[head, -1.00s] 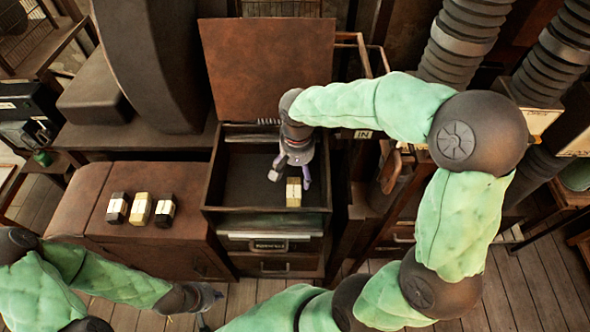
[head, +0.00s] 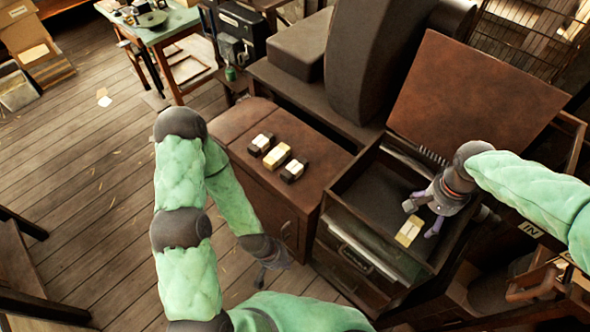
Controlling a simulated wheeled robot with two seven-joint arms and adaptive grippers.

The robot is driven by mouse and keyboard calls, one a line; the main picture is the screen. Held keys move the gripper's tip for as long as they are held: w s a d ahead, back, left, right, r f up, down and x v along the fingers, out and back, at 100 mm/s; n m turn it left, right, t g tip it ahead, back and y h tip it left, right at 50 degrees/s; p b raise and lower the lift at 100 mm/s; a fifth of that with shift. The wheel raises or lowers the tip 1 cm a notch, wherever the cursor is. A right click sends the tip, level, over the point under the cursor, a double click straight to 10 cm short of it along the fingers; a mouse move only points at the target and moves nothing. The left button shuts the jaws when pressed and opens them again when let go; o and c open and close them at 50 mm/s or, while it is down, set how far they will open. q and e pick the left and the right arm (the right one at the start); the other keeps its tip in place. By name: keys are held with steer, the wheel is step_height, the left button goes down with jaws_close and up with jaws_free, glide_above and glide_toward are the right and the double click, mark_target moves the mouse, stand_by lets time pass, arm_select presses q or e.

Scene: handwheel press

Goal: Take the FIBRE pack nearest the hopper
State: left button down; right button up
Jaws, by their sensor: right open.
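Three small packs stand in a row on the brown cabinet: one dark and white (head: 261,143), one yellow and white in the middle (head: 277,157), and one dark and white (head: 293,171) closest to the open box. Their labels are too small to read. A yellow pack (head: 408,231) lies inside the open box (head: 340,222). My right gripper (head: 421,219) is open in the box, its fingers beside this yellow pack and apart. My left gripper (head: 270,280) hangs low in front of the cabinet; its jaws are too unclear to judge. I cannot tell which part is the hopper.
The box's rusty lid (head: 475,95) stands raised behind it. An IN sign (head: 530,230) is to its right. A large dark machine (head: 365,55) rises behind the cabinet (head: 245,125). A green table (head: 160,30) is at the back left. Wooden floor at left is mostly clear.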

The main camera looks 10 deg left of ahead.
steer(key=shift+o, duration=0.6)
